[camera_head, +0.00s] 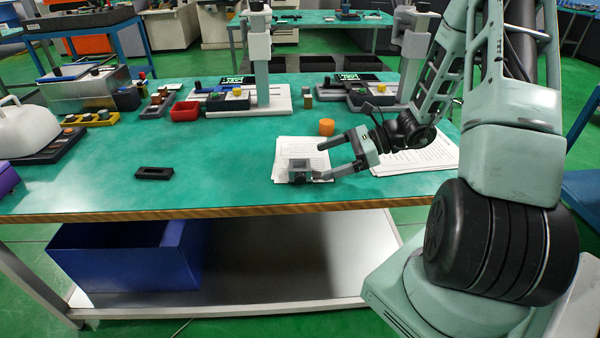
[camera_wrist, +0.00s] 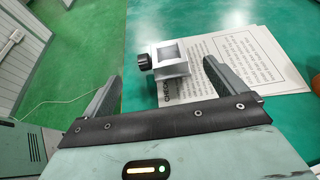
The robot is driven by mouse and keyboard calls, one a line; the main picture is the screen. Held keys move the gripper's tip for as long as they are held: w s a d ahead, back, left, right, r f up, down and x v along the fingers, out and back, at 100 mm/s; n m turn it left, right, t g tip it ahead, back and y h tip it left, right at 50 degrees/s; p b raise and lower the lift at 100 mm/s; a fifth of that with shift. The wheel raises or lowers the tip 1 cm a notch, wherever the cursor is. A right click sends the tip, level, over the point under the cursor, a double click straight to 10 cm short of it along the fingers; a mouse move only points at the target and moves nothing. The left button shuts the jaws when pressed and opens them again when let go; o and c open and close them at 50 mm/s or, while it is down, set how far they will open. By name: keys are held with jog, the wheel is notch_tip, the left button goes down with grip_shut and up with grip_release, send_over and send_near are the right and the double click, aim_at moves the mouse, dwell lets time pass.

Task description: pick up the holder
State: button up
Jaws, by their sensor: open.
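The holder (camera_head: 298,174) is a small grey block with a square opening and a dark knob on one side. It rests on a printed sheet of paper (camera_head: 285,147) near the front edge of the green table. In the wrist view the holder (camera_wrist: 170,62) lies ahead of my gripper (camera_wrist: 157,80), between the lines of its two fingers and nearer the right one. My gripper (camera_head: 320,160) is open and empty, its fingers close to the holder. In the head view one finger partly overlaps the area beside it, so contact cannot be told.
An orange cylinder (camera_head: 326,127) stands behind the gripper. A black block (camera_head: 154,173) lies to the left, with clear table between. A blue crate (camera_head: 125,255) is on the lower shelf.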

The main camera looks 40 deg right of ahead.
aim_at(293, 170)
jog(key=x, duration=1)
jog(key=shift+d, duration=0.1)
jog(key=c, duration=1.2)
